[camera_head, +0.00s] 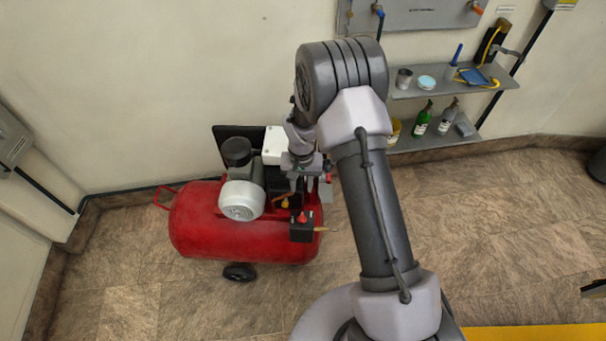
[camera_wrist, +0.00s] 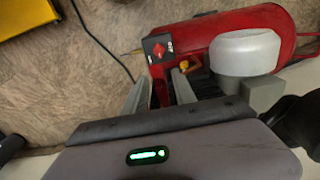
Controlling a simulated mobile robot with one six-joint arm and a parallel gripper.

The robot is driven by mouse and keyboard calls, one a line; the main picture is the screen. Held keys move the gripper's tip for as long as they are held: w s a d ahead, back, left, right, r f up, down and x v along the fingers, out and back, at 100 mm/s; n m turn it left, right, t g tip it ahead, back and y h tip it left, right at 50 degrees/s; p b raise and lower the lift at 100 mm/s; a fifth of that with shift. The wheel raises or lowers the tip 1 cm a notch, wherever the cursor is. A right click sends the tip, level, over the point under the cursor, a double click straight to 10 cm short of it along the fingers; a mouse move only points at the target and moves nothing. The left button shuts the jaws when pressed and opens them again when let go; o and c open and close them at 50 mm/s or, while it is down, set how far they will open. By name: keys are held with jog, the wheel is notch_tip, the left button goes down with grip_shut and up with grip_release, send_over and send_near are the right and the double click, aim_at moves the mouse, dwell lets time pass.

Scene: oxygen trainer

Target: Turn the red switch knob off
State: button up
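The red switch knob (camera_head: 302,217) sits on a small black switch box (camera_head: 303,234) at the right end of the red compressor tank (camera_head: 205,232). In the wrist view the knob (camera_wrist: 158,50) shows on the black plate, with white lettering on both sides, too small to read surely. My gripper (camera_head: 306,187) is above and behind the box in the head view, pointing down. In the wrist view my gripper (camera_wrist: 158,86) has its grey fingers apart, with nothing between them. The knob lies beyond the fingertips, apparently untouched.
A grey motor housing (camera_head: 241,200) and dark pump parts stand on the tank close to my gripper. A small yellow part (camera_wrist: 185,65) is beside the switch box. Wall shelves (camera_head: 455,85) with bottles are at the right. Floor in front is clear.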

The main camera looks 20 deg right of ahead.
aim_at(302, 217)
jog(key=f+b, duration=0.1)
jog(key=f, duration=0.4)
jog(key=f+b, duration=0.2)
jog(key=f, duration=0.4)
jog(key=s+f+b, duration=0.1)
jog(key=f+b, duration=0.1)
jog(key=f, duration=0.4)
jog(key=shift+s+a, duration=0.1)
jog(key=shift+a, duration=0.05)
grip_shut()
